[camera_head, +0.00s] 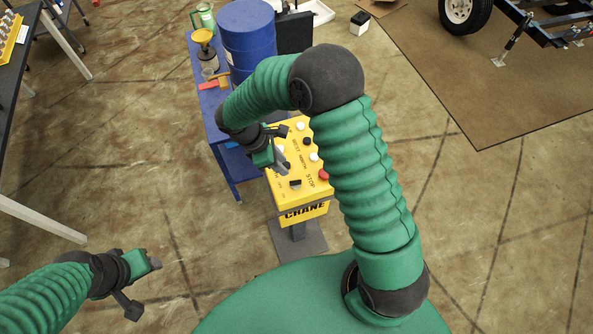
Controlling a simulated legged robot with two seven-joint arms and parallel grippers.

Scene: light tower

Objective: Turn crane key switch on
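The yellow crane control box (312,196) stands on a post in the middle of the head view, with "CRANE" on its front. Its sloped top carries white and black buttons and a red stop button (323,174). A small dark switch (295,183), which looks like the key switch, sits near its lower left. My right gripper (281,147) is over the upper left of the panel, its fingers apart and empty, above and left of that switch. Whether it touches the panel is unclear. My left gripper (144,285) is open and empty at the lower left, away from the box.
My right arm hides part of the box's right side. A dark table stands at far left; a trailer is at upper right. Floor on the right is clear.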

